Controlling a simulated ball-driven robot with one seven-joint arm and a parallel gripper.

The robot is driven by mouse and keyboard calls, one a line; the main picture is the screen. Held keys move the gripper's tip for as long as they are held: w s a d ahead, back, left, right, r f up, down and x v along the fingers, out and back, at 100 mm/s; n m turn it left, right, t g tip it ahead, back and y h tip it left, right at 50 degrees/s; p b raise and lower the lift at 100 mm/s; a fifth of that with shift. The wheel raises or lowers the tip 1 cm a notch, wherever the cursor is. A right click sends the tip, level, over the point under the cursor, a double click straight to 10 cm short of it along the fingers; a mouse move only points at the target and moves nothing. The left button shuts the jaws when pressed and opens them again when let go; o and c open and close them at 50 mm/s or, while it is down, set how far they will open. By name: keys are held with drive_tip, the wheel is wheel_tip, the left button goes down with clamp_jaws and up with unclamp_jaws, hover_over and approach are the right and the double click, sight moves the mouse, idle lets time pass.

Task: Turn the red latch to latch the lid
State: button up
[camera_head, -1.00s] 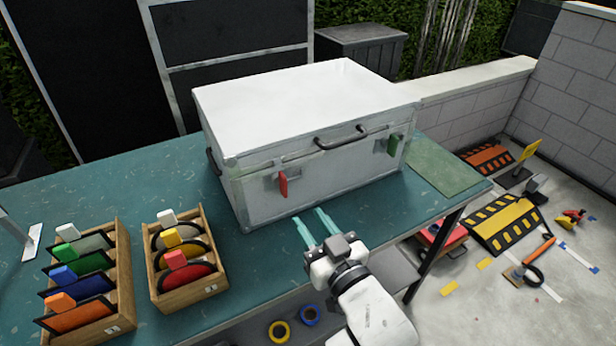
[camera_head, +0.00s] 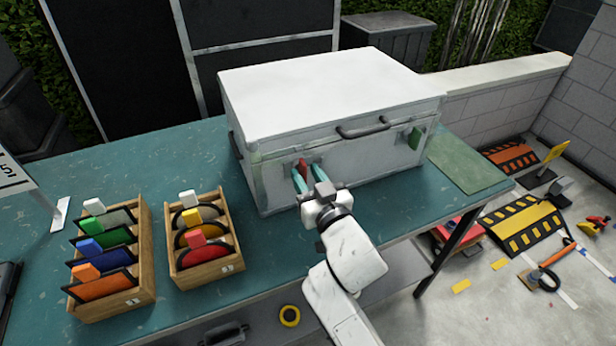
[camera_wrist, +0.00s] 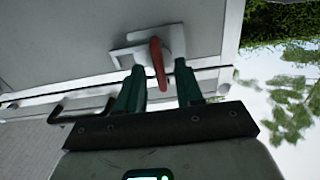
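The white case (camera_head: 330,90) stands on the teal table with its lid down. The red latch (camera_head: 303,169) is on the left of its front face. In the wrist view the red latch (camera_wrist: 157,63) crosses a pale plate, its lower end between my fingertips. My gripper (camera_head: 308,177) is at the latch with its teal fingers apart, one on each side of it. In the wrist view my gripper (camera_wrist: 160,80) shows a gap around the latch; contact cannot be told.
Two wooden racks with coloured discs (camera_head: 205,240) (camera_head: 112,262) stand left of my arm on the teal table (camera_head: 275,248). A dark handle (camera_head: 362,130) juts from the case front, right of my gripper. Tabletop in front of the case is mostly clear.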

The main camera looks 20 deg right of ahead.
drive_tip(key=shift+c, duration=0.2)
clamp_jaws()
drive_tip(key=shift+n, duration=0.4)
drive_tip(key=n, duration=0.3)
drive_tip(key=shift+a+n+p, duration=0.15)
drive_tip(key=shift+n+p, duration=0.15)
drive_tip(key=shift+p, duration=0.05)
drive_tip(key=n, duration=0.4)
drive_tip(key=shift+a+f+p, duration=0.1)
drive_tip(key=shift+p, duration=0.3)
drive_tip(key=n+p, duration=0.1)
drive_tip(key=n, duration=0.4)
drive_tip(key=shift+f, duration=0.1)
drive_tip(key=shift+a+f+n+p, duration=0.15)
drive_tip(key=shift+n+p, duration=0.2)
drive_tip(key=shift+n, duration=1.85)
